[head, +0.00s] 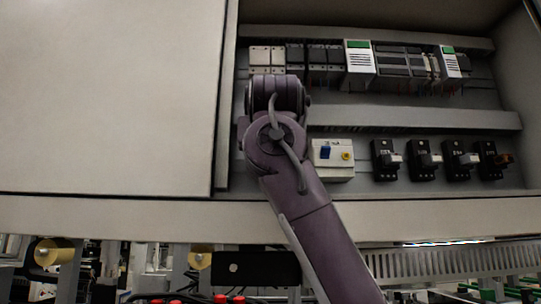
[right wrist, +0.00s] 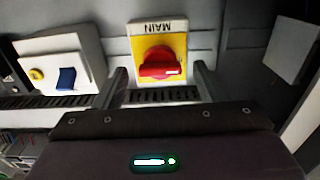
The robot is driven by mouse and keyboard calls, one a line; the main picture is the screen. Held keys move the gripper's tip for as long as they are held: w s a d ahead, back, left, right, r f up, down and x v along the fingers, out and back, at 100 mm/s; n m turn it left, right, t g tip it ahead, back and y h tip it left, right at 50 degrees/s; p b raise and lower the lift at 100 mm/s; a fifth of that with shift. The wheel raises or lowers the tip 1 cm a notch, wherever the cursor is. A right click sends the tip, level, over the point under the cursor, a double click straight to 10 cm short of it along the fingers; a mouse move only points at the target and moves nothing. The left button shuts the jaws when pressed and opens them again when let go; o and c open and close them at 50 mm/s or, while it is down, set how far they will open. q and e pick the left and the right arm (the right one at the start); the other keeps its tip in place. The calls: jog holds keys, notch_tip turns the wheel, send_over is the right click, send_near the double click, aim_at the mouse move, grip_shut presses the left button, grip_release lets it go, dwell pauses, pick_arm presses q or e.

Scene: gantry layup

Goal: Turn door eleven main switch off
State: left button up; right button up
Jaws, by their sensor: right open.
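The main switch (right wrist: 158,63) shows in the right wrist view as a red rotary knob on a yellow plate, under an upside-down MAIN label. The knob's grip bar lies sideways in that picture, with a white mark at its right end. My right gripper (right wrist: 161,76) is open, its fingers on either side of the knob and apart from it; the exact depth gap cannot be told. In the head view my right arm covers the switch and the gripper. My left gripper is not in view. No door number is readable.
A white unit with a blue switch (head: 325,153) and yellow button sits right of my arm, with several black breakers (head: 424,160) beyond. Modules (head: 359,60) fill the upper rail. A large pale panel (head: 105,95) stands left. The cabinet's lower edge (head: 420,215) runs below.

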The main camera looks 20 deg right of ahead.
jog(key=b+v, duration=0.2)
jog(key=v, duration=0.4)
jog(key=shift+s, duration=0.15)
dwell(0.3)
